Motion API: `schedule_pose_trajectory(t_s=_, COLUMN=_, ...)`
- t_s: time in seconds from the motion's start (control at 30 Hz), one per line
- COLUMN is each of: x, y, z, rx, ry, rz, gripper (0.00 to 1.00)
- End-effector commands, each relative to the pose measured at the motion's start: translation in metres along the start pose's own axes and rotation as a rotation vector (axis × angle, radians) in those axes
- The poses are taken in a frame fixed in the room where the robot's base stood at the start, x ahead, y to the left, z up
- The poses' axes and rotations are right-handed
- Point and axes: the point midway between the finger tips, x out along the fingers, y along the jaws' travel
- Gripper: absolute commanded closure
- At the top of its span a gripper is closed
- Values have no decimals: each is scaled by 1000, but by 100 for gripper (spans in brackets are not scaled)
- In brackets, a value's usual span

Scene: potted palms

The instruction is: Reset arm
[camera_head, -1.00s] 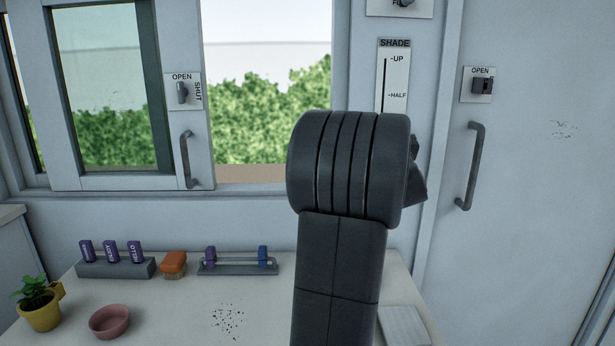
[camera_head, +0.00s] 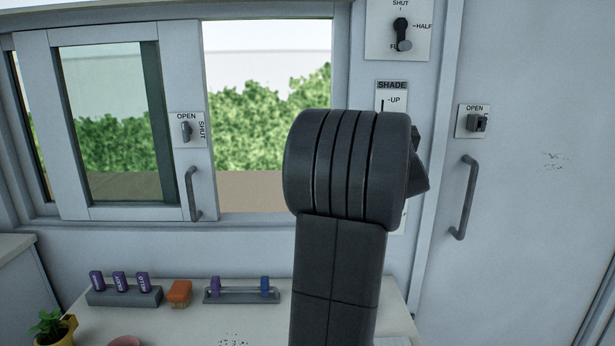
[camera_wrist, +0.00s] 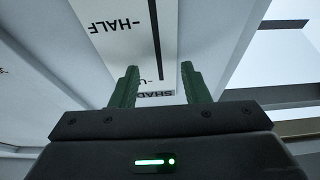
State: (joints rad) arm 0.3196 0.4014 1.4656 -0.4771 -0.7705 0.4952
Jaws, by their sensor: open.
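My gripper (camera_wrist: 160,88) shows in the wrist view with its two green fingers apart and nothing between them. Beyond the fingers is the white shade panel (camera_wrist: 120,25), its lettering upside down, with a dark slot down it. In the head view my dark arm stands upright in the middle and covers most of the shade panel (camera_head: 392,97); only its top with "SHADE" and "UP" and a bit of its lower edge show. My gripper is hidden there behind the arm. I cannot tell whether the fingers touch the panel.
A sliding window with a latch (camera_head: 187,130) and handle (camera_head: 194,194) is at left. A dial (camera_head: 402,35) is above the panel, and a door handle (camera_head: 464,197) at right. The counter below holds a purple-bottle rack (camera_head: 124,297), an orange brush (camera_head: 179,292) and a potted plant (camera_head: 50,326).

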Motion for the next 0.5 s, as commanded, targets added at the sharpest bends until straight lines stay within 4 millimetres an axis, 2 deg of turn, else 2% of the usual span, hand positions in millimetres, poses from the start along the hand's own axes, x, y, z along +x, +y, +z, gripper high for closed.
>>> schedule_pose_trajectory(t_s=0.03, x=4, y=0, z=-11, rx=0, ry=1, rz=0, gripper=58)
schedule_pose_trajectory(t_s=0.37, x=19, y=0, z=-48, rx=0, ry=2, rz=0, gripper=58)
schedule_pose_trajectory(t_s=0.4, x=4, y=1, z=-39, rx=0, ry=0, rz=2, gripper=58)
schedule_pose_trajectory(t_s=0.5, x=-17, y=0, z=-38, rx=-1, ry=0, rz=2, gripper=58)
